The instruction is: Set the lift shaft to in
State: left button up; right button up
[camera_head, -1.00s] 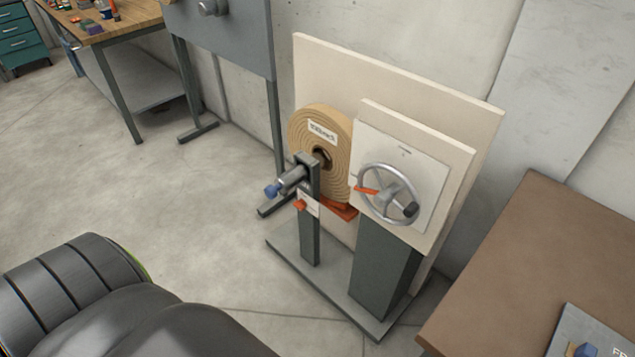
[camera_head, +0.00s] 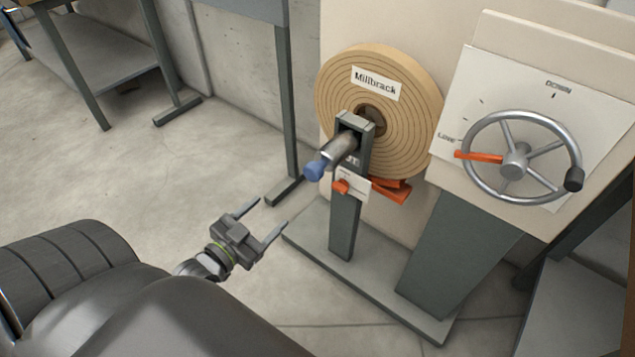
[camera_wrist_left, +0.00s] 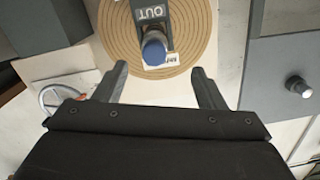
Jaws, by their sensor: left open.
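The lift shaft (camera_head: 341,148) is a grey cylinder with a blue knob (camera_head: 316,169) at its near end. It sticks out from the top of a dark post (camera_head: 346,225) in front of a tan coil labelled "Millbrack" (camera_head: 411,100). A small white plate with an orange tab (camera_head: 341,186) sits below it on the post. In the left wrist view, "OUT" (camera_wrist_left: 150,12) reads above the blue knob (camera_wrist_left: 154,48). My left gripper (camera_head: 271,212) is open and empty, below and left of the knob, apart from it. In the left wrist view the knob appears between its fingers (camera_wrist_left: 159,68).
A handwheel (camera_head: 515,160) with an orange pointer and black handle stands right of the coil on a slanted panel. Orange pieces (camera_head: 391,190) sit under the coil. The post stands on a grey base plate (camera_head: 372,282). A grey table leg (camera_head: 286,120) is behind left.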

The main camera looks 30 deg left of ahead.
aim_at(318, 167)
pick_arm(q)
jog(key=shift+t+h, duration=0.3)
jog(key=shift+t, duration=0.1)
jog(key=w, duration=0.5)
jog(key=w+d+r, duration=0.1)
jog(key=w, duration=0.4)
jog(key=w+d+r, duration=0.1)
jog(key=w, duration=0.5)
jog(key=shift+d+b, duration=0.2)
jog(key=shift+b, duration=0.1)
jog(key=shift+w+m, duration=0.3)
jog(key=shift+w, duration=0.3)
pick_arm(e)
jog(key=shift+a+r, duration=0.15)
jog(key=shift+r, duration=0.45)
